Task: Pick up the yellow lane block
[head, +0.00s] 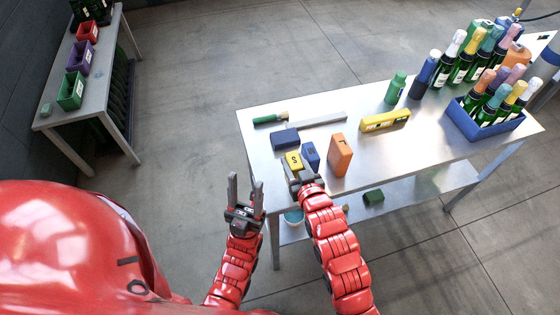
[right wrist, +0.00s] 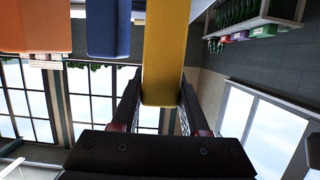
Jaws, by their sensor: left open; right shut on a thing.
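The yellow lane block (head: 293,160), marked with a dark letter, is at the near left part of the metal table (head: 360,160). My right gripper (head: 300,179) is shut on it. In the right wrist view the yellow block (right wrist: 166,50) sits between the two fingers of my right gripper (right wrist: 157,95). I cannot tell whether the block touches the table top. My left gripper (head: 246,196) is open and empty, with fingers pointing up, off the table's near left corner.
Close by are a blue block (head: 311,154), an orange block (head: 340,155) and a dark blue block (head: 285,138). A brush (head: 270,118), a yellow level-like bar (head: 385,120) and a blue crate of bottles (head: 485,126) stand further off. A side table (head: 98,90) holds colored bins.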

